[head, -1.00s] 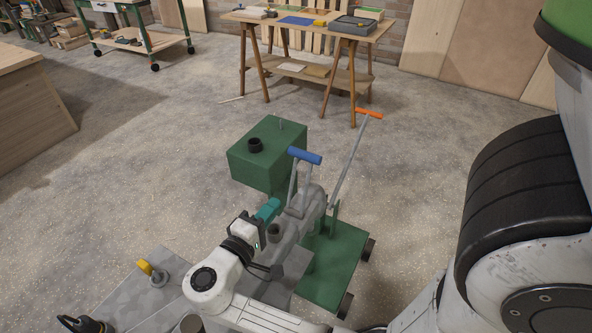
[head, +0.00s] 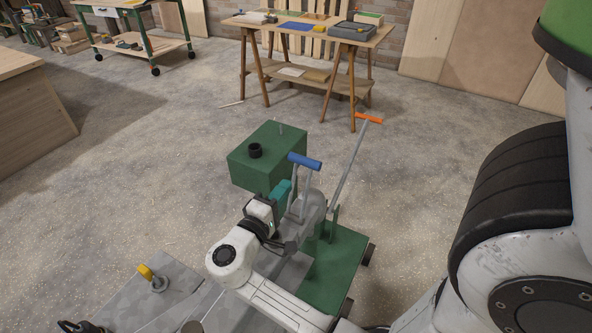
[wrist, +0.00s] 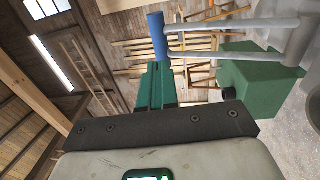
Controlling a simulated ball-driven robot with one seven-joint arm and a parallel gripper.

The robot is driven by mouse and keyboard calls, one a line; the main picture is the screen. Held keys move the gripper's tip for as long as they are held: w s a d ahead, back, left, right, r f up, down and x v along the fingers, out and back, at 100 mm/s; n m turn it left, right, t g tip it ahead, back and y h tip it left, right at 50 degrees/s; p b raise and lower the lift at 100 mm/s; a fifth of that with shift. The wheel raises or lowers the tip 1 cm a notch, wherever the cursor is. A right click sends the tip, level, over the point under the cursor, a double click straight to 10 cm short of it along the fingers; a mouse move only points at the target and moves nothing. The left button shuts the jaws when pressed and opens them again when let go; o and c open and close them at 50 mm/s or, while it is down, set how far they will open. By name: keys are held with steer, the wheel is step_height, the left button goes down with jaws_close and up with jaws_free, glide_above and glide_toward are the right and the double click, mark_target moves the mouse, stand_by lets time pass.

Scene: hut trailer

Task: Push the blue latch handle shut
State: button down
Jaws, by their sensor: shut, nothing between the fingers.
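The blue latch handle (head: 305,161) is a blue crossbar on two grey arms, standing up from the grey coupling head (head: 311,205) of the green trailer (head: 336,262). In the wrist view the blue handle (wrist: 157,37) shows just beyond the fingertips, at the upper middle. My gripper (head: 284,187) is shut and empty, with its teal fingers below and to the left of the blue bar. The teal fingers also show in the wrist view (wrist: 155,80). Their tips look close to the bar; I cannot tell whether they touch.
A green box (head: 267,152) with a black cap stands behind the handle. A lever with an orange grip (head: 369,118) rises at right. A grey plate with a yellow-topped knob (head: 145,271) lies at lower left. A wooden trestle table (head: 304,32) stands at the back.

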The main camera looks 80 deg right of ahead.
mark_target(302, 164)
steer(key=x, duration=0.7)
steer(key=shift+w+p, duration=0.1)
steer(key=shift+p, duration=0.25)
steer(key=shift+d+r+y+p, duration=0.1)
steer(key=shift+d+y+p, duration=0.5)
steer(key=shift+d+p, duration=0.3)
steer(key=s+d+f+t+y+p, duration=0.1)
steer(key=d+f+y+p, duration=0.1)
steer(key=d+f+y, duration=0.1)
steer(key=s+d+f+t+y+p, duration=0.1)
steer(key=d+f+y+p, duration=0.2)
steer(key=d, duration=0.1)
steer(key=s+d+f+y+p, duration=0.1)
steer(key=d+f+y+p, duration=0.2)
steer(key=d, duration=0.1)
steer(key=shift+s+d+f+t+y, duration=0.15)
steer(key=shift+d+f+t+y, duration=0.15)
steer(key=shift+t, duration=0.1)
steer(key=shift+d+f, duration=0.2)
steer(key=shift+f, duration=0.35)
steer(key=shift+s+f, duration=0.15)
steer(key=shift+f, duration=0.15)
